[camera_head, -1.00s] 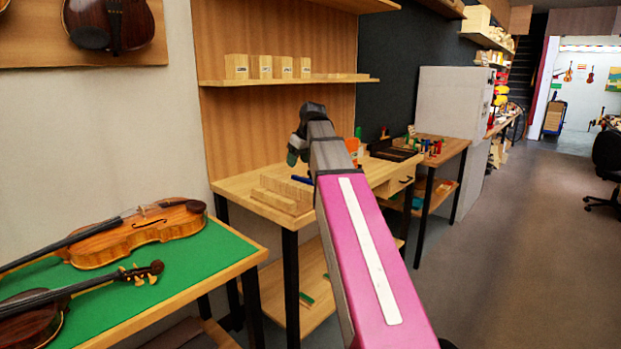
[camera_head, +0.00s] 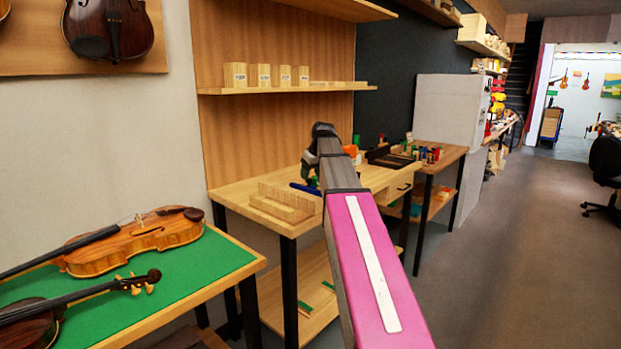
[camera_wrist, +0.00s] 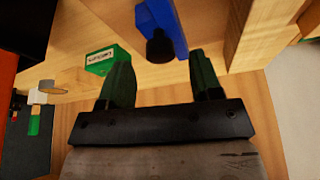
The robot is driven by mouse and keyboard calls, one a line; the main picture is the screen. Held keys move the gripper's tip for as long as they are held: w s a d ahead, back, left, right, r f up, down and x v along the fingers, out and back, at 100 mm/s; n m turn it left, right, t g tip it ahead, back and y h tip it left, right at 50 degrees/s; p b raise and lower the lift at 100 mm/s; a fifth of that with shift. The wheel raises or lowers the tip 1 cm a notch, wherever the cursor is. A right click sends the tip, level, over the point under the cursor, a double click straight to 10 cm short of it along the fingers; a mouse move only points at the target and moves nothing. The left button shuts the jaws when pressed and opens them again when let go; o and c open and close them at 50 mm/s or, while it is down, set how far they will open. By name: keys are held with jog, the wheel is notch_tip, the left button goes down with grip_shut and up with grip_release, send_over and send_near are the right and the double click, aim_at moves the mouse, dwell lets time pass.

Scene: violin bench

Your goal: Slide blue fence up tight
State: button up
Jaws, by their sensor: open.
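The blue fence (camera_head: 305,188) is a small blue strip on the wooden bench, beside pale wooden blocks, partly hidden by my arm. The wrist view shows a blue piece (camera_wrist: 167,22) with a black knob (camera_wrist: 160,46) at its near end, close to a wooden block. My gripper (camera_wrist: 161,72) is open, with its two dark green fingers apart and nothing between them. The knob lies just beyond the fingertips, roughly in line with the gap. I cannot tell whether the fence touches the wood. In the head view my gripper is low over the bench, mostly hidden behind my arm.
Stepped wooden blocks (camera_head: 281,203) stand on the bench (camera_head: 235,190), left of my gripper. A green labelled box (camera_wrist: 107,61) is near the left finger in the wrist view. A green-topped table with violins (camera_head: 135,245) stands at left.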

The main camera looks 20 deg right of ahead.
jog(key=shift+x, duration=1.1)
grip_shut()
jog(key=shift+s+a, duration=0.6)
jog(key=shift+a, duration=0.3)
jog(key=shift+s+a, duration=0.65)
jog(key=shift+a, duration=0.3)
grip_release()
jog(key=shift+r, duration=0.1)
jog(key=v, duration=1)
jog(key=shift+r, duration=0.35)
